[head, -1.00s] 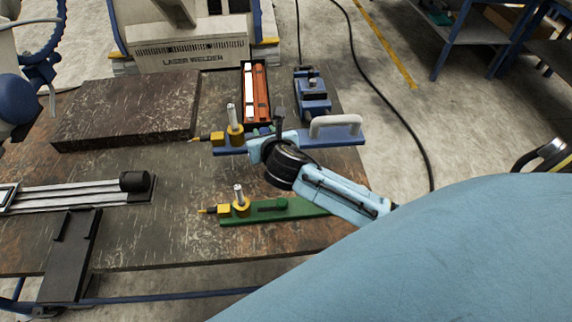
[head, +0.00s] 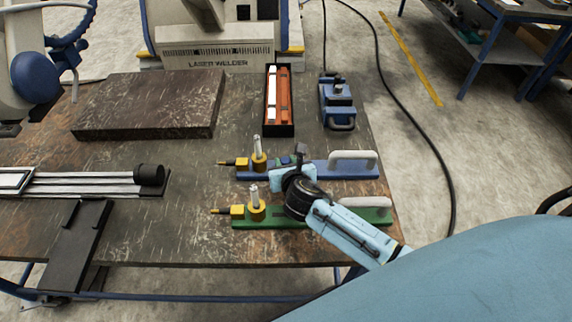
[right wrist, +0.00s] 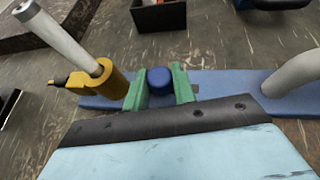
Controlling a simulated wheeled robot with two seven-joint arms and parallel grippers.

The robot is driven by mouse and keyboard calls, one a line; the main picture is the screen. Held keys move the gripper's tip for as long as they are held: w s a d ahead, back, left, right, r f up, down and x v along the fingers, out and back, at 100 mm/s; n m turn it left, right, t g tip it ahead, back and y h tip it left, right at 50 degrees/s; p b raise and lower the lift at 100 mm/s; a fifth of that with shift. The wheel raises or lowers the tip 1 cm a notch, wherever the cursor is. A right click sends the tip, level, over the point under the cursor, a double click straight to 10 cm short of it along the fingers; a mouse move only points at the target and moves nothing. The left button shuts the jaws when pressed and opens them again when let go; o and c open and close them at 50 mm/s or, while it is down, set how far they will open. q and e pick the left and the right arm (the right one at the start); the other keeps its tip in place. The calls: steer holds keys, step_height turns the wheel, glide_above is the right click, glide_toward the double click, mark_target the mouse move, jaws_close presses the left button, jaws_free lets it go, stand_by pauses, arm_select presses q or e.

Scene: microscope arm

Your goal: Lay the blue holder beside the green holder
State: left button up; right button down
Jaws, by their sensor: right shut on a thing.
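The blue holder (head: 350,172) is a long blue bar with a yellow clamp and metal post at its left end and a grey handle at its right. The green holder (head: 290,222) is of similar build and lies on the table in front of it, roughly parallel, with a narrow gap. My right gripper (head: 290,162) is shut on the blue holder near its middle. In the right wrist view, its green fingers (right wrist: 160,88) sit either side of a round blue knob on the blue holder (right wrist: 215,85). I cannot tell whether the holder touches the table. My left gripper is out of view.
A black tray with orange and white bars (head: 266,118) and a blue device (head: 338,104) stand behind the holders. A dark slab (head: 150,105) lies at back left, and a railed fixture (head: 95,183) at left. The table (head: 190,165) is bare between these and the holders.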

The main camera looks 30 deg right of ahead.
steer(key=shift+w+r, duration=0.1)
steer(key=shift+r, duration=0.05)
steer(key=c, duration=1.1)
jaws_free()
steer(key=shift+c, duration=0.2)
steer(key=p+v, duration=0.2)
steer(key=v, duration=1)
steer(key=shift+p, duration=0.3)
steer(key=shift+d, duration=0.1)
